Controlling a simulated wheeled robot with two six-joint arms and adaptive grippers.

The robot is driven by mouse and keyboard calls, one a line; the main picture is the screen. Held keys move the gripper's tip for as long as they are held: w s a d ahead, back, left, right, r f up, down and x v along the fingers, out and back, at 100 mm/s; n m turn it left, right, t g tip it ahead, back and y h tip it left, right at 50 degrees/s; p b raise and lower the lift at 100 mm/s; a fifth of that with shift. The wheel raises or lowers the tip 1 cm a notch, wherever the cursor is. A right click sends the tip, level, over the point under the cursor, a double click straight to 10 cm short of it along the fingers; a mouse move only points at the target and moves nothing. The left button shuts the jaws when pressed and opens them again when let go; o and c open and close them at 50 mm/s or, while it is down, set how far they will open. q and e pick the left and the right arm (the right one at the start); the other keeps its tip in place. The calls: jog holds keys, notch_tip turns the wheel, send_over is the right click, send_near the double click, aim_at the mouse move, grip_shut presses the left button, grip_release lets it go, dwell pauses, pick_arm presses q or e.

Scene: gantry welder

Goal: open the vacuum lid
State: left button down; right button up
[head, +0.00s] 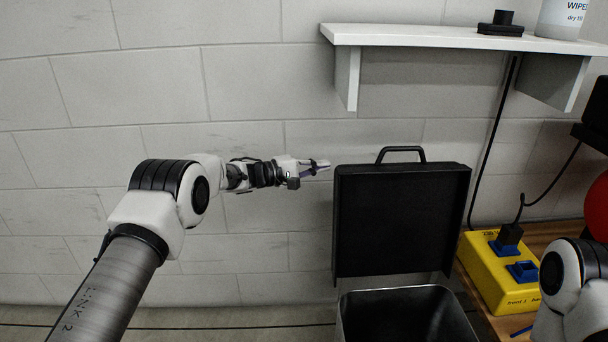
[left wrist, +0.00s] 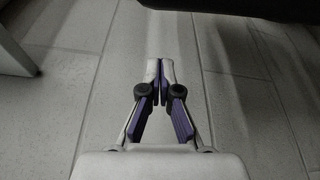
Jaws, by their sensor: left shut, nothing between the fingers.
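The black vacuum lid (head: 401,222) stands upright in the head view, with its loop handle (head: 401,153) at the top. Below it is the open metal bin of the vacuum (head: 405,318), whose dark inside shows. My left gripper (head: 326,166) is just left of the lid's upper left corner and holds nothing. In the left wrist view its fingertips (left wrist: 160,64) are together, with the wall behind them. A dark surface at the upper right of that view may be the lid. My right gripper is outside the views.
A white shelf (head: 460,38) on the wall above holds a black item (head: 501,24) and a wipes tub (head: 563,18). A yellow power box (head: 498,271) sits on a wooden table (head: 548,235) at the right. The wall left of the lid is clear.

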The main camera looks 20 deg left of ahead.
aim_at(340, 174)
pick_arm(q)
jog(key=s+d, duration=0.1)
jog(key=s+d+b, duration=0.1)
jog(key=s, duration=0.1)
jog(key=shift+s+r, duration=0.1)
jog(key=shift+r, duration=0.25)
jog(key=shift+d, duration=0.1)
jog(key=shift+m, duration=0.5)
jog(key=s+r+p, duration=0.1)
jog(key=p, duration=0.1)
jog(key=s+d+p, duration=0.1)
jog(key=s+p, duration=0.1)
jog(key=s+r+p, duration=0.1)
jog(key=s+p, duration=0.1)
jog(key=shift+s+d+r, duration=0.25)
jog(key=shift+d+r, duration=0.05)
jog(key=shift+d, duration=0.05)
jog(key=shift+s+d, duration=0.1)
jog(key=shift+s, duration=0.2)
jog(key=shift+w+f, duration=0.1)
jog(key=shift+f, duration=0.2)
